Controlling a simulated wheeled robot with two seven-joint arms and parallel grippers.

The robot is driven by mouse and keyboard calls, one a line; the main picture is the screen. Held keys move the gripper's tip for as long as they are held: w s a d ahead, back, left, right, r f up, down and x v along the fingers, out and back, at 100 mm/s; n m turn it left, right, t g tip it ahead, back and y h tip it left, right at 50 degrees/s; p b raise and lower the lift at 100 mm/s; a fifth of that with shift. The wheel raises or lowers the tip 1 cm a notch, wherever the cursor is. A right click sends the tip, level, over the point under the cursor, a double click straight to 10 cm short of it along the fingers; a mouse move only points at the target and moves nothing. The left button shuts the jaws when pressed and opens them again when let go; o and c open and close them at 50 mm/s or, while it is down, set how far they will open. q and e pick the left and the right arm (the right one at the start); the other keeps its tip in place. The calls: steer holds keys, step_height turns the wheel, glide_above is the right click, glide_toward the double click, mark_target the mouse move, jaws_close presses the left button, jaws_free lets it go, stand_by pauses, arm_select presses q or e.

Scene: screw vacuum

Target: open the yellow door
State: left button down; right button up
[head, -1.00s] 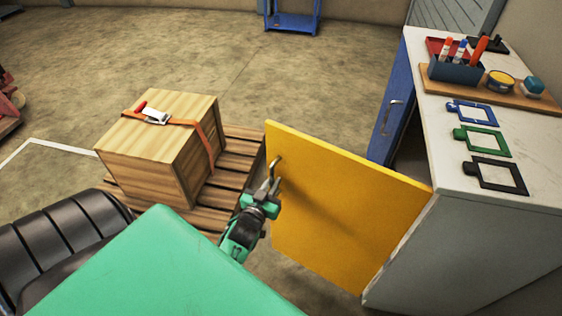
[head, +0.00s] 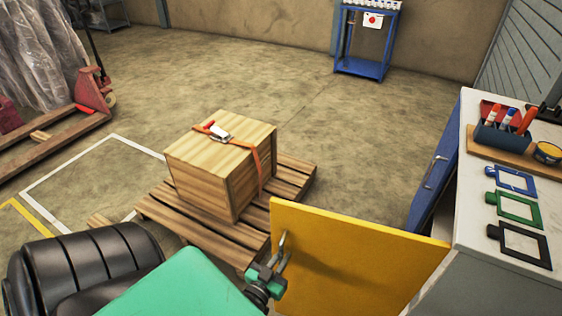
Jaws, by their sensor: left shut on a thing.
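The yellow door (head: 350,270) stands swung out wide from the grey cabinet (head: 480,285) at the right. A metal handle (head: 284,252) is on its face near its free edge. My left gripper (head: 276,275) is shut on the handle, at the lower middle of the head view. The green cover of my left arm (head: 180,285) fills the bottom left and hides part of the floor. My right gripper is not in view.
A wooden crate (head: 205,180) with an orange strap sits on a pallet (head: 290,180) just beyond the door. A blue door (head: 432,180) stands ajar farther along the cabinet. Tools and coloured frames lie on the cabinet top (head: 470,210). Floor behind the crate is clear.

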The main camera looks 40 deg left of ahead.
arm_select(q)
steer(key=shift+s+d, duration=0.25)
steer(key=shift+s, duration=0.2)
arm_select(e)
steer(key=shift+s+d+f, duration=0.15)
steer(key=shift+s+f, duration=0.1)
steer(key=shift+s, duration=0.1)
arm_select(q)
steer(key=c, duration=1.8)
jaws_free()
